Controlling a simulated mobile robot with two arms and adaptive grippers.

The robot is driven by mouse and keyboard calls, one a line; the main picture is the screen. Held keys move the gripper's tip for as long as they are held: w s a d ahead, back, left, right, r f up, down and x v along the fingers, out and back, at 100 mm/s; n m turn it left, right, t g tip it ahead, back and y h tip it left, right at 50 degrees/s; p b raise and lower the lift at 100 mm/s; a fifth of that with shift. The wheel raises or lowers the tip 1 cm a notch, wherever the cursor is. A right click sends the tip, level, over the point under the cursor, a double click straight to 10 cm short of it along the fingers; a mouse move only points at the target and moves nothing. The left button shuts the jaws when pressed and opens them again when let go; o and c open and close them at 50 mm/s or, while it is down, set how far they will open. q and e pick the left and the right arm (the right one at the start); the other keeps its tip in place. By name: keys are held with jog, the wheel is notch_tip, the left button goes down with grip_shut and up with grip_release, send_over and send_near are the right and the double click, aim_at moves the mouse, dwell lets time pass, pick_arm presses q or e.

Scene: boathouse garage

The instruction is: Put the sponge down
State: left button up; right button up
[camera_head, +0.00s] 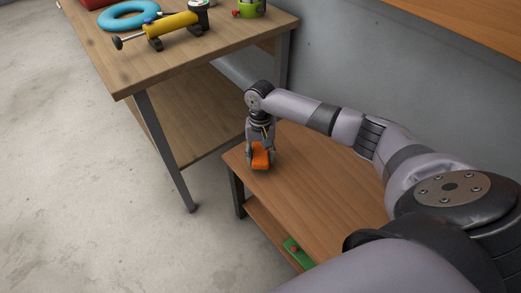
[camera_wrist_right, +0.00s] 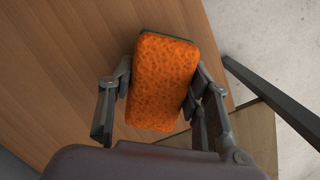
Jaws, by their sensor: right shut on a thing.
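The sponge (camera_head: 260,155) is an orange block with a thin green side. My right gripper (camera_head: 261,157) is shut on it, over the left end of the low wooden table (camera_head: 310,180). In the right wrist view the sponge (camera_wrist_right: 162,82) sits between the two fingers (camera_wrist_right: 160,100), with the wooden top behind it. I cannot tell whether the sponge touches the table top. My left gripper is not in view.
A taller workbench (camera_head: 200,62) stands to the left, holding a blue ring (camera_head: 131,14), a yellow pump-like tool (camera_head: 172,25) and a green pot (camera_head: 250,8). A green item (camera_head: 298,252) lies on the low table's lower shelf. The low table's top around the gripper is clear.

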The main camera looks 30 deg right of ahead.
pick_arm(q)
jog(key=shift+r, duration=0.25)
pick_arm(e)
jog(key=shift+f, duration=0.4)
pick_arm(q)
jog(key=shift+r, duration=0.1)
pick_arm(e)
jog(key=shift+f, duration=0.1)
jog(key=shift+f, duration=0.6)
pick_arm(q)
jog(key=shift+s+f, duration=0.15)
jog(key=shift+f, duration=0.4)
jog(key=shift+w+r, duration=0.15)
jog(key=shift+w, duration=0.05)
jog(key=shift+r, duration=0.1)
pick_arm(e)
jog(key=shift+f, duration=0.25)
jog(key=o, duration=0.9)
jog(key=shift+o, duration=1.4)
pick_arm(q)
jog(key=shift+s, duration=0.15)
